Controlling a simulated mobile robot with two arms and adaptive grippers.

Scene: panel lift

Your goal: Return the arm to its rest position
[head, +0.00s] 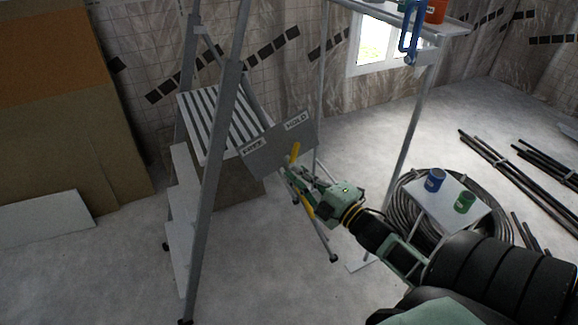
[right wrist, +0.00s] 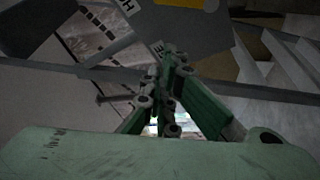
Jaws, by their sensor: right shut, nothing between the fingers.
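My right gripper (head: 290,178) is shut and empty in the head view, at the end of my arm coming in from the lower right. It is close in front of a grey plate (head: 270,148) marked FREE and HOLD, with a yellow lever (head: 295,152) on it. I cannot tell whether the fingertips touch the plate or lever. In the right wrist view the closed fingers (right wrist: 166,75) point up at the plate (right wrist: 185,25), where a yellow patch shows at the top. My left gripper is not in view.
A stepladder-like frame (head: 207,190) with a slatted platform (head: 215,115) stands at left. A metal stand with a top shelf (head: 452,28) is at upper right. Coiled cable (head: 405,205) and a small table (head: 470,215) with two cans lie at right. Pipes (head: 520,180) lie beyond.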

